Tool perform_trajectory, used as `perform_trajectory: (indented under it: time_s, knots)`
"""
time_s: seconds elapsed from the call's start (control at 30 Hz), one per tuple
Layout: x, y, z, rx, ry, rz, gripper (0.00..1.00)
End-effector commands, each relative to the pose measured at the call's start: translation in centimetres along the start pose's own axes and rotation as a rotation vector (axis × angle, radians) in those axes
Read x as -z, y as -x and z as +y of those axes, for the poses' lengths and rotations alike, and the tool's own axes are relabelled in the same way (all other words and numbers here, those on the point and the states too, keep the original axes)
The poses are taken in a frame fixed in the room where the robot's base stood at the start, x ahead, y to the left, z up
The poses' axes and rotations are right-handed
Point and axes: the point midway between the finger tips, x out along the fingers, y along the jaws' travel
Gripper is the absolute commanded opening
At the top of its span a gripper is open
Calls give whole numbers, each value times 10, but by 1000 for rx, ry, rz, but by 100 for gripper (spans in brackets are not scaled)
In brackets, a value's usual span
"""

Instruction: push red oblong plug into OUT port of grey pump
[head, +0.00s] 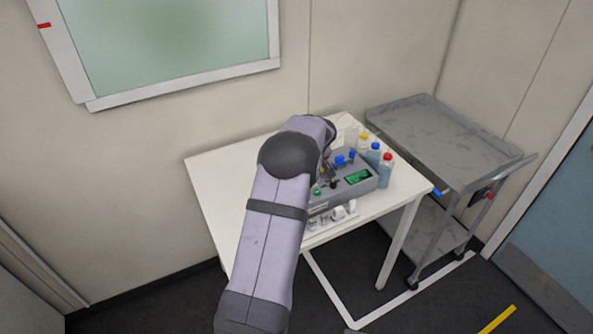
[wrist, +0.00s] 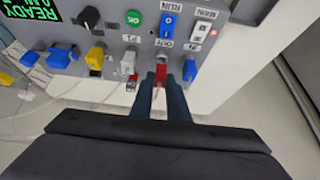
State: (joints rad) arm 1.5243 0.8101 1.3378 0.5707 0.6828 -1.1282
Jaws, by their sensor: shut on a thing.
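The grey pump (head: 322,200) stands on the white table, with its front panel (wrist: 146,35) across the top of the wrist view. My gripper (wrist: 161,80) is shut on the red oblong plug (wrist: 161,72), which shows between the dark fingertips. The plug points at the panel, at the OUT port (wrist: 163,56) under a label that seems to read OUT. Its tip is at or very near the port; I cannot tell how deep it sits. In the head view my arm covers the gripper and plug.
A blue plug (wrist: 190,70) sits close right of the fingers, and a pale plug (wrist: 128,64) close left. Yellow (wrist: 95,57) and blue (wrist: 60,56) plugs are farther left. Bottles (head: 386,170) stand behind the pump. A grey cart (head: 440,140) is at the right.

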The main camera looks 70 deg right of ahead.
Motion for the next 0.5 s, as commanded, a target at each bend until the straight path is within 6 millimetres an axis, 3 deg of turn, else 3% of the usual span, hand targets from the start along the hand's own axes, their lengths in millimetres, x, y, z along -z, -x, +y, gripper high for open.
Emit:
perform_trajectory:
  time_s: [0.5]
  knots:
    - [-2, -4, 0, 0, 0, 0, 0]
